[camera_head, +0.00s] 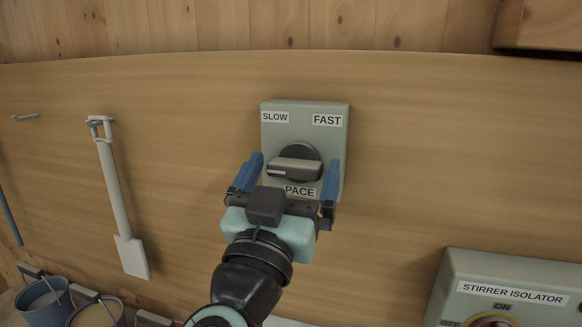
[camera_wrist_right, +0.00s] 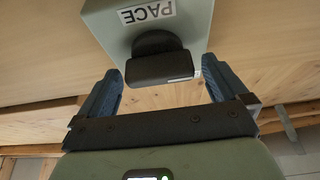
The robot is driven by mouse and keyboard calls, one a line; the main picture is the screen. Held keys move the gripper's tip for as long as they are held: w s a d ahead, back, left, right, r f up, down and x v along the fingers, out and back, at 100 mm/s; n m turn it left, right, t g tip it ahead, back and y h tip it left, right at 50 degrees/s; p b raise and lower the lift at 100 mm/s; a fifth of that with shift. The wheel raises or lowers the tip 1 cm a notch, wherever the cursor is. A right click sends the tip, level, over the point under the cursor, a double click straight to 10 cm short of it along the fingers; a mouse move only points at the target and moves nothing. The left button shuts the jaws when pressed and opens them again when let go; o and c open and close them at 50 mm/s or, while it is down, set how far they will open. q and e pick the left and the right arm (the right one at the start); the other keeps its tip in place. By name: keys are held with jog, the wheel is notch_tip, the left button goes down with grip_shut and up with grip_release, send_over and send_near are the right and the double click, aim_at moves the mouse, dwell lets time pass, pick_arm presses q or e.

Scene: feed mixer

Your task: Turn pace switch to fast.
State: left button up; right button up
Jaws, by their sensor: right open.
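The pace switch is a grey-green box (camera_head: 336,150) on the wooden panel, labelled SLOW at upper left, FAST at upper right and PACE below. Its dark round knob (camera_head: 301,152) has a grey bar handle (camera_head: 294,169) lying nearly level, with a pale mark at its left end. The handle also shows in the right wrist view (camera_wrist_right: 160,68). My right gripper (camera_head: 291,172) is open, with one blue finger on each side of the knob. In the right wrist view its fingers are apart, with the handle ahead between them and no contact visible. My left gripper is not in view.
A stirrer isolator box (camera_head: 502,290) is at lower right. A white paddle (camera_head: 121,205) hangs on the panel at left. Buckets (camera_head: 43,300) stand at lower left. A wooden shelf (camera_head: 540,25) juts out at upper right. The panel around the switch is clear.

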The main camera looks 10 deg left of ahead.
jog(key=c, duration=0.9)
